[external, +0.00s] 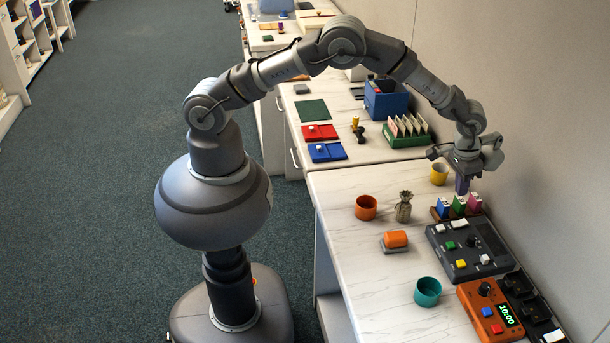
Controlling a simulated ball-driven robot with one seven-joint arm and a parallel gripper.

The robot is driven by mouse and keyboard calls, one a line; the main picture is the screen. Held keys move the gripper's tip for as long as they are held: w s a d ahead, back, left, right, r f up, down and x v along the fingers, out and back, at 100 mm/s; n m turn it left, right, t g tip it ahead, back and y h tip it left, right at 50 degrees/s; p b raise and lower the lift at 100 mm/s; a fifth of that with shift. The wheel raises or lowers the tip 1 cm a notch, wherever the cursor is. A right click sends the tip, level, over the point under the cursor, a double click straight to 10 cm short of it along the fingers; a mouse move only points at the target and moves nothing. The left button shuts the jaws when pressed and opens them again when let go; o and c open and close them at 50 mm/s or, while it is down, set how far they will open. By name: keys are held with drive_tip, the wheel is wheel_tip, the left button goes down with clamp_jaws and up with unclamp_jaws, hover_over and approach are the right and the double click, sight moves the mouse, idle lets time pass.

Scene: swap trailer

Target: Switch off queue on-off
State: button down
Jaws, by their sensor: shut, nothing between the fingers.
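I cannot read any labels, so I cannot tell which control is the queue on-off. My gripper (462,190) points down, shut and empty, just above or behind a wooden holder (438,214) with blue, green and pink upright pieces. The exact gap to them is unclear.
An orange timer box (490,312) reads 10:00. The wall bounds the right. The counter's front-left is clear.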

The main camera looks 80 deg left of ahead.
drive_tip(key=shift+s+r+p, duration=0.2)
drive_tip(key=shift+s+r, duration=0.2)
drive_tip(key=shift+r, duration=0.45)
drive_tip(key=shift+s+r+p, duration=0.15)
drive_tip(key=shift+s+r, duration=0.2)
drive_tip(key=shift+r, duration=0.45)
